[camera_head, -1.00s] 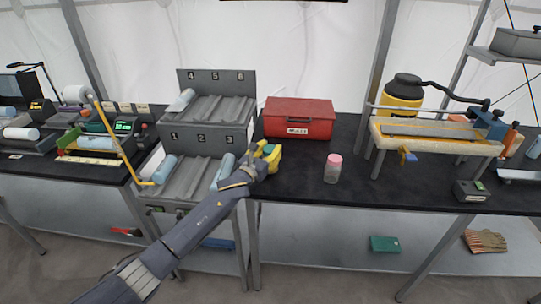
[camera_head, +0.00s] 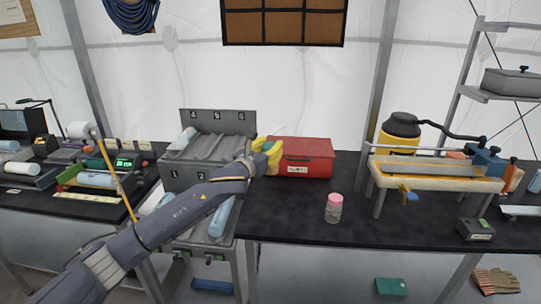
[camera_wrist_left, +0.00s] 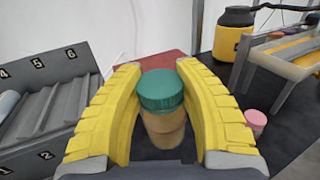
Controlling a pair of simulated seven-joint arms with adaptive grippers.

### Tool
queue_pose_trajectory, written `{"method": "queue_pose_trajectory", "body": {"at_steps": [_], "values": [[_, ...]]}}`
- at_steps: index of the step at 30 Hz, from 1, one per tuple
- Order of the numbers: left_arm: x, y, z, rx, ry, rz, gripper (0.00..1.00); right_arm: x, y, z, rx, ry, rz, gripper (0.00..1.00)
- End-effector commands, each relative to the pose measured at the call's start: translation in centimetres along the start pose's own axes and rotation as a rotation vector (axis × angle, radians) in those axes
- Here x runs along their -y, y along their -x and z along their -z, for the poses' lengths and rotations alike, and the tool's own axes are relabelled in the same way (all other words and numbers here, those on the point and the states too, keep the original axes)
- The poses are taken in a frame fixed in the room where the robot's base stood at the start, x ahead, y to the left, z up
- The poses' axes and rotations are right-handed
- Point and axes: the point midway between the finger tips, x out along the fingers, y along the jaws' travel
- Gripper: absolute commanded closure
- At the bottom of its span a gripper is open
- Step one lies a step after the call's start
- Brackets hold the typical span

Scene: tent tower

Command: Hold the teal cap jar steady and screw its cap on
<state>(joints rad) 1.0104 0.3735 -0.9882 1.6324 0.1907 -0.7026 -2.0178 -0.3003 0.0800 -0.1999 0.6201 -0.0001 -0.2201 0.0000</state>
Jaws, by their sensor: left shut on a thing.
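My left gripper (camera_head: 268,156), with yellow fingers, is in front of the left end of the red box in the head view. In the left wrist view its two fingers stand on either side of an amber-brown jar (camera_wrist_left: 163,128) and are shut on it. The teal cap (camera_wrist_left: 161,90) sits on top of the jar, between the fingers. I cannot tell how tightly the cap is seated. In the head view the fingers mostly hide the jar. My right gripper is not in view.
The red box (camera_head: 305,157) is behind the gripper. A clear jar with a pink cap (camera_head: 334,208) stands on the black table (camera_head: 290,215). A grey numbered rack (camera_head: 215,118) is to the left, and a yellow-and-black container (camera_head: 398,135) is at right. The table's front middle is clear.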

Motion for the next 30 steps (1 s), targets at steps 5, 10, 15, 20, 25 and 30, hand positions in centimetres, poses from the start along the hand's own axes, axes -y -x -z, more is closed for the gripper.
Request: {"method": "queue_pose_trajectory", "body": {"at_steps": [5, 10, 15, 20, 25, 30], "values": [[-0.01, 0.01, -0.45, 0.001, 0.0, 0.0, 1.0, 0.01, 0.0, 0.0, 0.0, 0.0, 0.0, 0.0], [0.0, 0.01, -0.46, 0.001, 0.001, 0.0, 1.0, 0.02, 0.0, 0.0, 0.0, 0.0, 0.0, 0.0], [0.0, 0.0, -0.46, 0.001, 0.001, 0.0, 0.69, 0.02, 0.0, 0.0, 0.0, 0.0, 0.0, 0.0], [0.0, 0.0, -0.46, 0.001, 0.001, 0.0, 0.88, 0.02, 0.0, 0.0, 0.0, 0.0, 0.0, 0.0], [0.01, 0.0, -0.46, 0.001, 0.001, 0.0, 1.0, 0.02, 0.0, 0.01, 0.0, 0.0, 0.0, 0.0], [-0.2, 0.0, -0.37, 0.001, 0.001, -0.009, 1.0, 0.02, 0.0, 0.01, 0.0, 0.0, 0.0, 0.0]]}}
